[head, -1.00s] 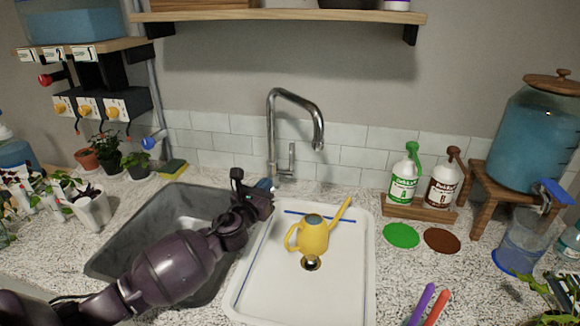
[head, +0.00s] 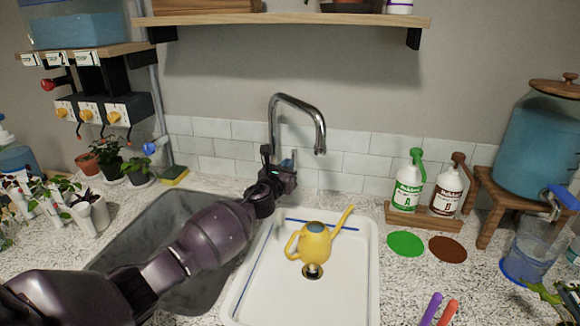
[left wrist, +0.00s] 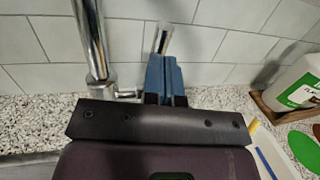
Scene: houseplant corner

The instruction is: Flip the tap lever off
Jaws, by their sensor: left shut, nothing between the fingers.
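The chrome tap (head: 316,120) stands behind the sinks, its spout curving over to the right. In the left wrist view its post (left wrist: 88,40) rises at the left. The lever (left wrist: 165,36) shows upright just beyond my blue fingertips; whether they touch it I cannot tell. My left gripper (head: 287,163) is shut and empty, at the tap's base, hiding part of the lever and post in the head view. Its fingers also show in the left wrist view (left wrist: 165,75). No water stream shows below the spout. My right gripper is not in view.
A yellow watering can (head: 314,242) stands in the white basin (head: 250,290) below the spout. The grey basin (head: 150,222) lies left, under my left arm. A rack of green and brown bottles (head: 425,217) stands right. The tiled wall (head: 345,160) is close behind the tap.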

